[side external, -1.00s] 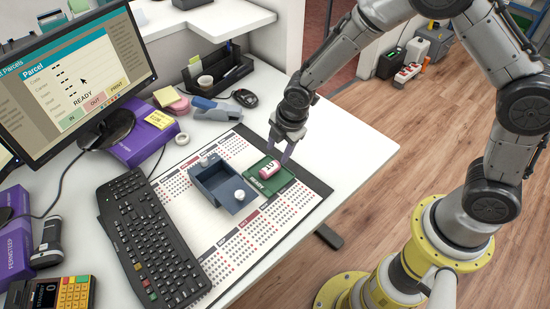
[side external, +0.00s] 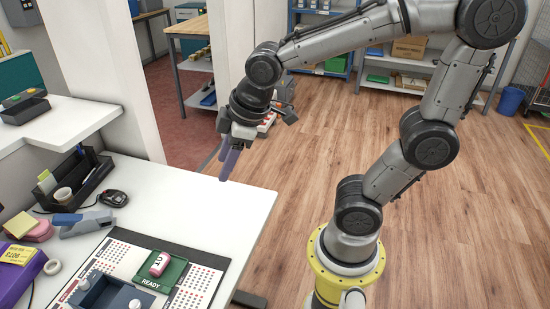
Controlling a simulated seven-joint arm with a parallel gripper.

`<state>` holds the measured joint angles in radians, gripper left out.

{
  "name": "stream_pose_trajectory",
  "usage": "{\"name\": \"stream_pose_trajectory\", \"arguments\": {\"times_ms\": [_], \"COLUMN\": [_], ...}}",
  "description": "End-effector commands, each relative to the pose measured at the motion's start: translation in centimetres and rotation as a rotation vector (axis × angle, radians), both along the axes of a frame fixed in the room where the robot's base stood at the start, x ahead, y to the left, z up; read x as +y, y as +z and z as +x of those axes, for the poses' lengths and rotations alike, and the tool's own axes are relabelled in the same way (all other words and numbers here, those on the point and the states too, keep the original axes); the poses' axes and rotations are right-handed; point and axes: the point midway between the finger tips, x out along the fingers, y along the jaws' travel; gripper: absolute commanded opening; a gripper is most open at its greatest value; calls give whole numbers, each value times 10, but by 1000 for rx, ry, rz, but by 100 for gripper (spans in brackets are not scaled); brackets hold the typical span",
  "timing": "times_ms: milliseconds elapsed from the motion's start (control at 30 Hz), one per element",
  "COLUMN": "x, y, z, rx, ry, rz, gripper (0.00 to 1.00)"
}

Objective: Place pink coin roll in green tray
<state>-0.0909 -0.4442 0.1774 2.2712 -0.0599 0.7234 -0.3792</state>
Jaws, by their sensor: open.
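The pink coin roll (side external: 159,264) lies on its side in the green tray (side external: 176,272), toward the tray's far left part. The tray sits on the printed desk mat and its front edge reads READY. My gripper (side external: 226,165) is raised well above and to the right of the tray, near the far right edge of the desk. It points down, apart from the roll, and holds nothing that I can see. The gap between its fingers is hard to make out at this angle.
A blue-grey open box (side external: 104,294) with a white knob stands left of the tray, cut off by the frame. A black organizer (side external: 77,178), a mouse (side external: 114,198) and a stapler-like item (side external: 86,223) lie behind. The desk's right side is clear.

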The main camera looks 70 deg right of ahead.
Motion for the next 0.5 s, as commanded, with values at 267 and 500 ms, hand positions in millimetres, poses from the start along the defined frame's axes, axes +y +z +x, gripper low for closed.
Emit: {"name": "stream_pose_trajectory", "arguments": {"times_ms": [267,500], "x": [-15,-15], "y": [18,17], "z": [-88,-101], "rx": [-69,-73], "ry": [-395,-460], "rz": [193,227], "gripper": [51,51]}}
